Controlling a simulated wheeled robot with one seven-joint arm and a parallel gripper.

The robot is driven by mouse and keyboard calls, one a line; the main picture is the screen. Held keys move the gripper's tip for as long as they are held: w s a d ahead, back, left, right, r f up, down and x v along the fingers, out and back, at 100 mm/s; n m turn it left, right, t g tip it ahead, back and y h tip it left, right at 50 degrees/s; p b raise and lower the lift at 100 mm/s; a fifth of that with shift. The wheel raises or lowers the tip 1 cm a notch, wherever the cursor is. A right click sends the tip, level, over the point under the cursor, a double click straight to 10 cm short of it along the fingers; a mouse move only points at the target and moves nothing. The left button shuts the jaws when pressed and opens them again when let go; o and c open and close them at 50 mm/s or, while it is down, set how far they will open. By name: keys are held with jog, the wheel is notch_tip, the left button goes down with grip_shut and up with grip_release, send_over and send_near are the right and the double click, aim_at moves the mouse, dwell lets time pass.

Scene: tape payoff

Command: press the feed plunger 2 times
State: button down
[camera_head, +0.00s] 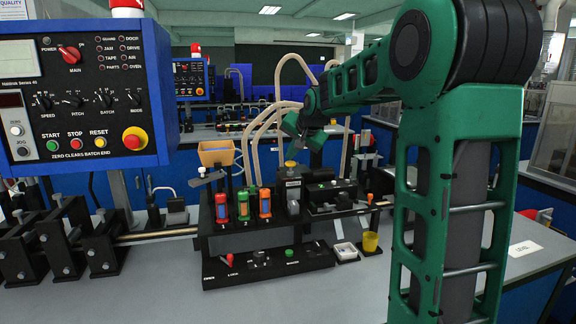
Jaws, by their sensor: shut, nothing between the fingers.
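My gripper (294,147) is shut and empty, just above the yellow knob. It is small and dark here, and I cannot tell whether its tips touch the knob.
Several red, green and orange capped cylinders (243,206) stand left of the knob in the black fixture (250,244). An orange hopper (216,153) is behind them. A yellow cup (370,241) and white tray (346,251) sit right.

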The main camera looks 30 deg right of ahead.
aim_at(292, 163)
jog(key=shift+f, duration=1.2)
dwell(1.1)
jog(key=shift+r, duration=1.75)
jog(key=shift+r, duration=2.5)
jog(key=shift+r, duration=0.1)
jog(key=shift+r, duration=1.75)
jog(key=shift+f, duration=0.1)
